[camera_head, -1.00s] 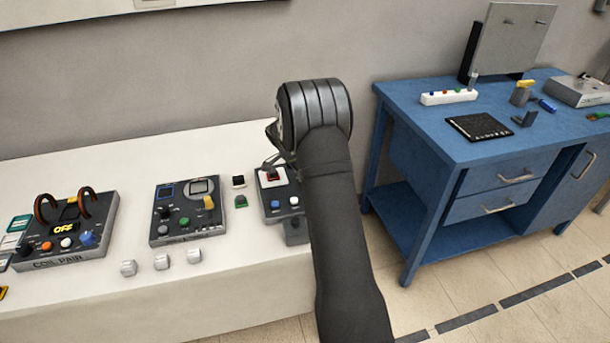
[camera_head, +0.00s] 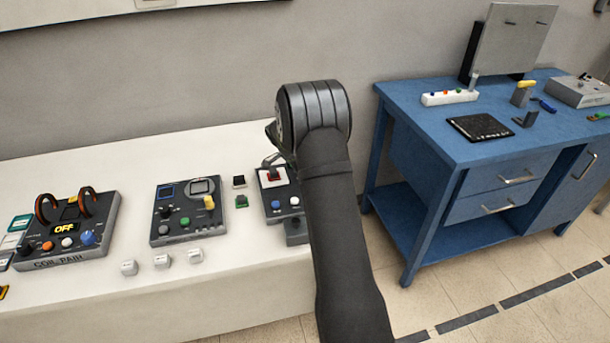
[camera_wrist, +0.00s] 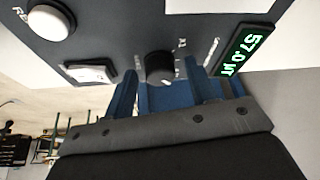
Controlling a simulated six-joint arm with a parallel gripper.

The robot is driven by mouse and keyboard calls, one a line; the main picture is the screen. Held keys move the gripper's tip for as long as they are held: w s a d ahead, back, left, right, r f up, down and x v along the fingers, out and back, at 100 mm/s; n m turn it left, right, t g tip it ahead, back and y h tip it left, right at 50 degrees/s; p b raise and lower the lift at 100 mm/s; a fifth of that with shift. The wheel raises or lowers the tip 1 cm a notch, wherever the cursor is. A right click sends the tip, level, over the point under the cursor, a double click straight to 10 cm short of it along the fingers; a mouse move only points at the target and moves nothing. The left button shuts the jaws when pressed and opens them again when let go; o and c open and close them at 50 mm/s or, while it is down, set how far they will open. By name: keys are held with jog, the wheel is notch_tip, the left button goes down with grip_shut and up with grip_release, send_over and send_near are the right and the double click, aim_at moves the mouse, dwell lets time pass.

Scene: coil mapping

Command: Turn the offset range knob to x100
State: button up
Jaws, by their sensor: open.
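A black round knob (camera_wrist: 159,66) is on the dark grey panel (camera_wrist: 110,28) in the wrist view, with a light mark near its lower edge. Small white labels stand around it, too small to read surely. My gripper (camera_wrist: 160,72) is open, with one blue finger on each side of the knob; I cannot tell whether either finger touches it. In the head view my arm reaches over a grey control box (camera_head: 270,216) with a red rocker, and hides part of it. The knob cannot be made out there.
Other panels stand left on the white bench (camera_head: 110,160); a blue workbench (camera_head: 420,105) is right.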

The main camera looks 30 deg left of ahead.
jog(key=v, duration=1.7)
jog(key=shift+r, duration=0.2)
jog(key=shift+s+a+f, duration=0.1)
jog(key=x, duration=1.7)
jog(key=shift+f, duration=0.1)
